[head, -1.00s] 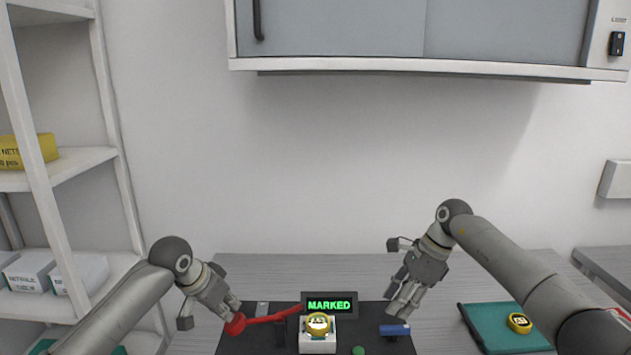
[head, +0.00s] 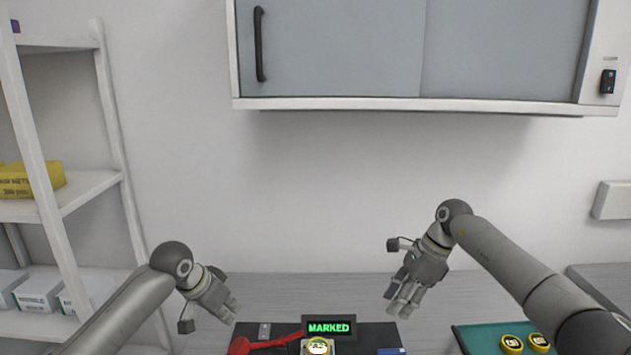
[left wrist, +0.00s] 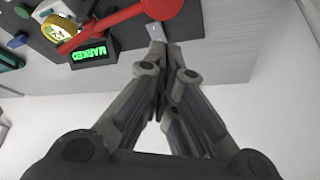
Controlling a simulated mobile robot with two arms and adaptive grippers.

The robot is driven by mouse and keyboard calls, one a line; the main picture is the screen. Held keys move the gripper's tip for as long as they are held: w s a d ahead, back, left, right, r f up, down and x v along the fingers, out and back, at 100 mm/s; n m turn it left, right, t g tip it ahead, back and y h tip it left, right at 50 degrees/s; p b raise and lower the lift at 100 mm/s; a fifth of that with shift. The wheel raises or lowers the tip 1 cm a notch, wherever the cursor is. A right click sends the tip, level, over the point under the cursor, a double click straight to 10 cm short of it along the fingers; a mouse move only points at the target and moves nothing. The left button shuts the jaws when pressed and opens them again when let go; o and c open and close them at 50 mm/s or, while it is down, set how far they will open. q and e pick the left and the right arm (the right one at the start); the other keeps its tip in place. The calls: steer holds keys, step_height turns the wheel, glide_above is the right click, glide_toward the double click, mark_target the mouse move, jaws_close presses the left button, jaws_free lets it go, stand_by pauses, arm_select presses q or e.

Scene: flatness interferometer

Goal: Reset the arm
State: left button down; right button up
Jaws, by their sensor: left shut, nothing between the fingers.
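The red lever (head: 272,342) with its round knob lies on the left of a dark device base (head: 375,333). It also shows in the left wrist view (left wrist: 120,25). The display (head: 329,327) glows green with "MARKED". A yellow-rimmed disc (head: 318,346) sits in front of the display; the bottom edge cuts it off. My left gripper (head: 231,311) is shut and empty, above and apart from the red knob. In the left wrist view its fingertips (left wrist: 159,50) meet. My right gripper (head: 399,308) hangs above the right side of the base; its finger gap is unclear.
A teal mat (head: 470,340) at the right holds two yellow discs (head: 512,342). A blue piece (head: 391,351) lies low on the base. A wall cabinet (head: 330,50) hangs above. Shelving (head: 95,188) with boxes stands at the left. The wall between is clear.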

steer(key=shift+r+p, duration=0.6)
steer(key=shift+r, duration=0.3)
